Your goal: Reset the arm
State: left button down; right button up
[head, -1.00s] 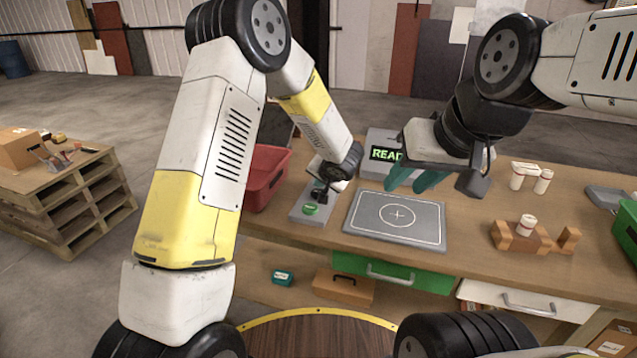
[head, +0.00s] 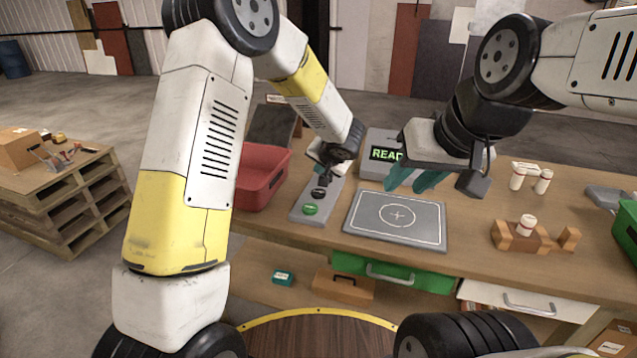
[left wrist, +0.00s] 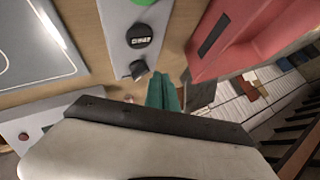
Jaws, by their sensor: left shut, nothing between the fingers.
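My left gripper (left wrist: 165,92) is shut and empty, its teal fingers together beside the end of the grey button panel (head: 299,214). In the head view its fingers are mostly hidden by the wrist. The panel carries a green button (head: 310,209) and a black button (head: 318,194); the black button and a dark knob (left wrist: 138,69) show in the left wrist view. The fingers appear apart from the buttons. My right gripper (head: 416,183) hangs above the back of the grey plate, its teal fingers apart and nothing seen between them.
A red bin (head: 262,180) stands left of the panel. The grey plate (head: 372,228) with a cross mark is empty. Behind it is a display box (head: 376,143) with green letters. White bottles (head: 517,178) and a wooden holder (head: 508,238) are at the right.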

pick_arm(q)
jog(key=s+a+r+n+g+y, duration=0.1)
jog(key=s+a+r+n+g, duration=0.2)
jog(key=s+a+r, duration=1.1)
jog(key=s+r+n+h, duration=0.1)
jog(key=s+r+h, duration=0.1)
jog(key=s, duration=0.8)
jog(key=s+r+h, duration=0.2)
jog(key=s+h, duration=0.2)
jog(key=s, duration=0.6)
jog(key=shift+s+a+r+n, duration=0.15)
jog(key=shift+s+a+n, duration=0.1)
jog(key=shift+s+n, duration=0.15)
